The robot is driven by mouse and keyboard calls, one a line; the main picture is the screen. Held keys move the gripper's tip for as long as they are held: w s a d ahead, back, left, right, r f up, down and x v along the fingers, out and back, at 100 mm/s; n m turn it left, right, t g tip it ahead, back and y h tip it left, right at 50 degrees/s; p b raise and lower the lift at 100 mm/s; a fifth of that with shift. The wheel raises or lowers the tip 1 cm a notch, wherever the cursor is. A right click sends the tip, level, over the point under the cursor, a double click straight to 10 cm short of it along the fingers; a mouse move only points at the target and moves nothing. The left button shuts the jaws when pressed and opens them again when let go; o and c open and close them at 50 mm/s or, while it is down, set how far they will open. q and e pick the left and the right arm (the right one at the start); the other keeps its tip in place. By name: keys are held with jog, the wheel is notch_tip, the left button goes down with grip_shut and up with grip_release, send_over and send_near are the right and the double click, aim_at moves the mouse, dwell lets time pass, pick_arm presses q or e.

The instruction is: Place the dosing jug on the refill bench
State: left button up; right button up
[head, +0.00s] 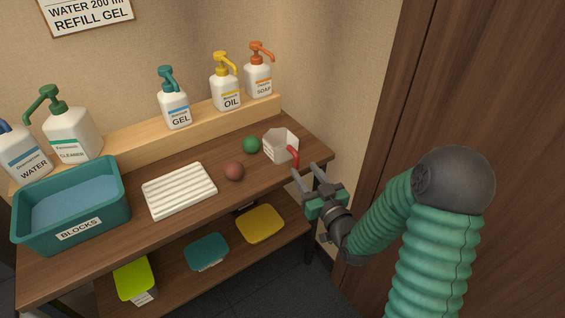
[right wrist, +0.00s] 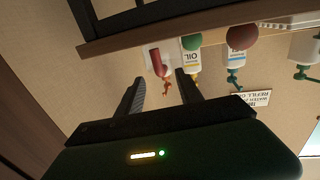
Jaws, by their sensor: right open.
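The dosing jug (head: 282,146), white with a red handle, stands upright on the right end of the wooden refill bench (head: 215,205). Its handle faces my right gripper (head: 304,170), which is open and empty just off the bench's right front edge. In the right wrist view, which is upside down, the jug (right wrist: 152,66) and its red handle show just beyond the open fingertips (right wrist: 161,80). The fingers are not closed around the handle; I cannot tell whether they touch it. My left gripper is not in view.
A green ball (head: 251,144) and a brown-red ball (head: 234,171) lie left of the jug. A white ribbed tray (head: 180,190) and teal blocks bin (head: 72,238) stand farther left. Pump bottles (head: 174,108) line the raised back ledge. Coloured containers (head: 260,223) sit on the lower shelf.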

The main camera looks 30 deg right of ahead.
aim_at(298, 161)
jog(key=w, duration=0.1)
jog(key=w+b, duration=0.1)
jog(key=w, duration=0.3)
jog(key=shift+w+d+f, duration=0.25)
jog(key=shift+d, duration=0.15)
grip_shut()
dwell(0.9)
